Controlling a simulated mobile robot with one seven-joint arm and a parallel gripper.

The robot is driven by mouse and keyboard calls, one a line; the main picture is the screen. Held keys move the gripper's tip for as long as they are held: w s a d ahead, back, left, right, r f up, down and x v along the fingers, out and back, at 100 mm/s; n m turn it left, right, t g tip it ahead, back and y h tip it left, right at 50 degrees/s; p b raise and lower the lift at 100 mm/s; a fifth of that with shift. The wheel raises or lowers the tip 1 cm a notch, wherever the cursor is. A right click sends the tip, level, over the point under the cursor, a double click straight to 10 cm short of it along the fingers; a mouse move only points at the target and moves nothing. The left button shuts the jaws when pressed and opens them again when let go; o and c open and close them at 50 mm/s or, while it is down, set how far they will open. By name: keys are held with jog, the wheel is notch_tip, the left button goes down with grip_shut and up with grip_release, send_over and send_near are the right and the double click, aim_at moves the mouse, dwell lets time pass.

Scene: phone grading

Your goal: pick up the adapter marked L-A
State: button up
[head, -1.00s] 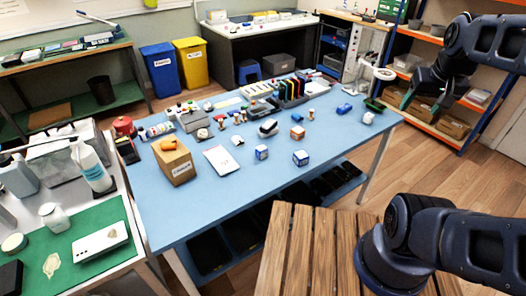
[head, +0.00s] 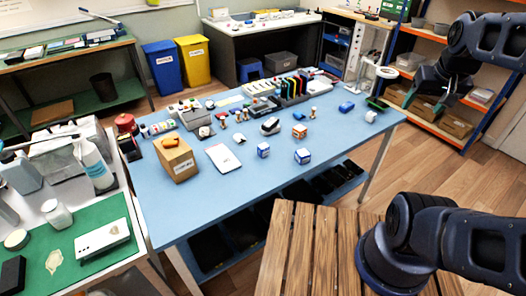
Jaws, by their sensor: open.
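Small cube-shaped blocks stand on the blue table (head: 215,225): a blue-and-white one (head: 263,150), another blue-and-white one (head: 302,156) nearer the front, and an orange-and-white one (head: 299,131) behind it. Their markings are too small to read, so I cannot tell which thing is the adapter marked L-A. My gripper (head: 429,97) is open and empty, raised at the upper right. In the picture it lies in front of the orange shelving, well apart from the blocks.
A cardboard box (head: 176,157) and a white sheet or tablet (head: 222,158) are on the table's left part. A rack with colourful dividers (head: 290,88) stands at the back. The table's front right is clear. A slatted wooden surface (head: 310,250) is close below.

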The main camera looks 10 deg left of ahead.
jog(key=w+a+f+n+g, duration=0.1)
jog(key=w+a+f+n, duration=0.15)
jog(key=w+a, duration=0.8)
jog(key=n+g, duration=0.4)
jog(key=n, duration=0.3)
send_over(263, 146)
notch_tip(263, 146, down, 25)
jog(key=shift+w+d+f, duration=0.1)
notch_tip(263, 146, down, 10)
jog(key=shift+f, duration=0.1)
jog(key=c, duration=1)
jog(key=shift+c, duration=0.3)
